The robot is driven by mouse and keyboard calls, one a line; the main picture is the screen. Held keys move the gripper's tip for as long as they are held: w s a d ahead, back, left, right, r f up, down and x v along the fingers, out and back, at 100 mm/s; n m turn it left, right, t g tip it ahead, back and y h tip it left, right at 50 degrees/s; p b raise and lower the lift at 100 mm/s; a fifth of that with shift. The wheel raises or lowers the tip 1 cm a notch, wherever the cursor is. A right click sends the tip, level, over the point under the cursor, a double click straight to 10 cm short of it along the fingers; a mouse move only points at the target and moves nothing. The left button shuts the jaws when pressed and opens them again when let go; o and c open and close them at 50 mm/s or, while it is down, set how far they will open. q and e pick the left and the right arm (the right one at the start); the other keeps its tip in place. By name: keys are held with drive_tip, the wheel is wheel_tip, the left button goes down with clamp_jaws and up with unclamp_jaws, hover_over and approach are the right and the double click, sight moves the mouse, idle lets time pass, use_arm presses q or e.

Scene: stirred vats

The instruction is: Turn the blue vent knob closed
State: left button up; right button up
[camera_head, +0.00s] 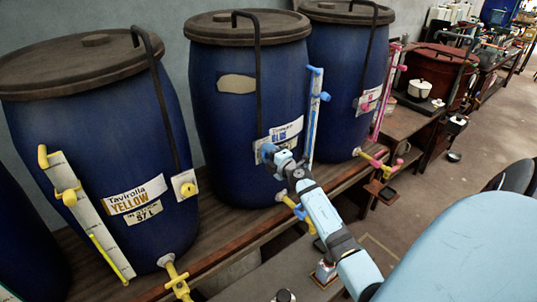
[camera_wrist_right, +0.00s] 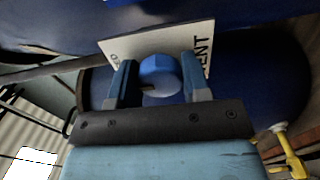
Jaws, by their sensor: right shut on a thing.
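The blue vent knob (camera_wrist_right: 160,75) sits on a white plate (camera_wrist_right: 118,46) marked VENT, on the front of the middle blue vat (camera_head: 225,130). In the head view the knob (camera_head: 266,152) is partly covered by my right gripper (camera_head: 282,160). My right gripper's two fingers stand on either side of the knob in the right wrist view and are shut on it. The vat's label reads BLUE (camera_head: 285,131). My left gripper is not in view.
A vat with a yellow label (camera_head: 135,193) and a yellow knob (camera_head: 189,189) stands to the left. A vat with pink fittings (camera_head: 345,80) stands to the right. A blue sight gauge (camera_head: 314,110) is just right of my gripper. The vats stand on a wooden bench (camera_head: 225,246).

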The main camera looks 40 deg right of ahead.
drive_tip(key=o, duration=0.9)
drive_tip(key=s, duration=0.4)
drive_tip(key=s+a, duration=0.1)
drive_tip(key=s, duration=0.8)
drive_tip(key=shift+s+a, duration=0.3)
drive_tip(key=shift+s, duration=0.1)
drive_tip(key=s+a+f+m+g+y, duration=0.1)
drive_tip(key=s+a+f+m, duration=0.3)
drive_tip(key=a, duration=0.7)
drive_tip(key=s+a+f+m+g+y, duration=0.2)
drive_tip(key=s+a+f+m, duration=0.3)
drive_tip(key=a, duration=0.6)
drive_tip(key=s+a+f+m+g+y, duration=0.1)
drive_tip(key=s+a+f+m+g, duration=0.3)
drive_tip(key=s+a+f, duration=0.4)
drive_tip(key=shift+s+a+f+m+y, duration=0.1)
drive_tip(key=shift+s+a+m+y, duration=0.15)
drive_tip(key=shift+a, duration=0.6)
drive_tip(key=shift+s+a+m+y, duration=0.15)
drive_tip(key=shift+s+a, duration=0.2)
drive_tip(key=shift+a, duration=0.45)
